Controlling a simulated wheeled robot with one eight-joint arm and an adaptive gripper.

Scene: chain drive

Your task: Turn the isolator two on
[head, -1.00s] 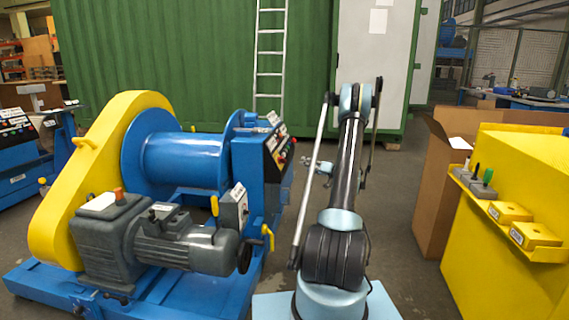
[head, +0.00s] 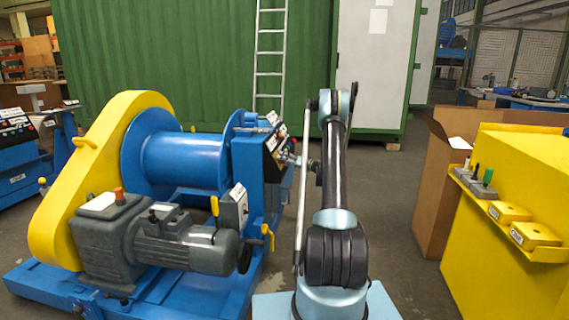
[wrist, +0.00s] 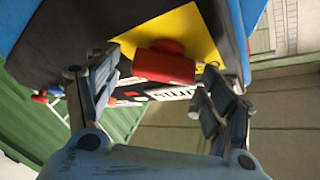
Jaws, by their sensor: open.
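A red rotary handle (wrist: 165,65) on a yellow plate (wrist: 195,32) sits on the dark panel in the wrist view. I cannot tell from the labels whether this is isolator two. My gripper (wrist: 158,82) is open, with one finger on each side of the red handle and no clear contact. In the head view my gripper (head: 299,159) is beside the slanted control panel (head: 276,141) on the blue winch; the red handle is too small to make out there.
Other small knobs (wrist: 50,93), red and pale, stick out at the panel's left in the wrist view. The blue winch with its yellow guard (head: 52,215) fills the left. A yellow cabinet (head: 510,200) and a cardboard box (head: 435,200) stand at right. Floor between is clear.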

